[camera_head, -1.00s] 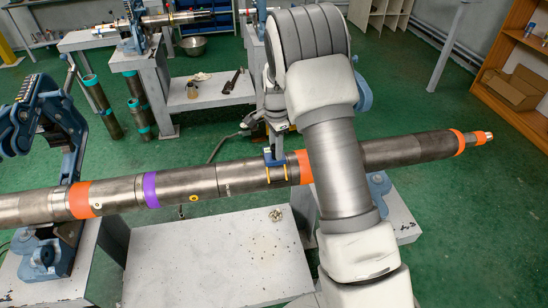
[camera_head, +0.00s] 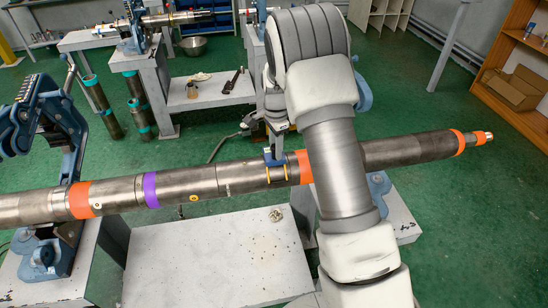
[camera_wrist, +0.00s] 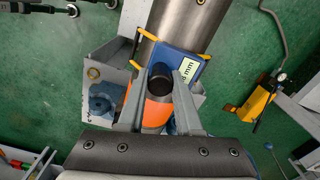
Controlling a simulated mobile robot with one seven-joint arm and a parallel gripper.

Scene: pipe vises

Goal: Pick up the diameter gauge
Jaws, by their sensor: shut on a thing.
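The diameter gauge (camera_head: 277,161) is a blue block with yellow arms. It sits on the long steel pipe (camera_head: 240,176) beside an orange band, with the yellow arms straddling the pipe. In the wrist view the gauge (camera_wrist: 187,66) shows a display reading in mm, partly hidden by a finger. My gripper (camera_wrist: 160,78) is shut on the gauge's dark round handle, one finger on each side. In the head view my gripper (camera_head: 273,148) comes down onto the gauge from above. My arm hides part of the pipe to its right.
A blue pipe vise (camera_head: 62,150) stands at the left, with another under the pipe at the right. A pale table (camera_head: 215,265) lies in front of the pipe. A workbench (camera_head: 212,92) and upright pipes stand behind. A wooden shelf (camera_head: 515,90) is at the far right.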

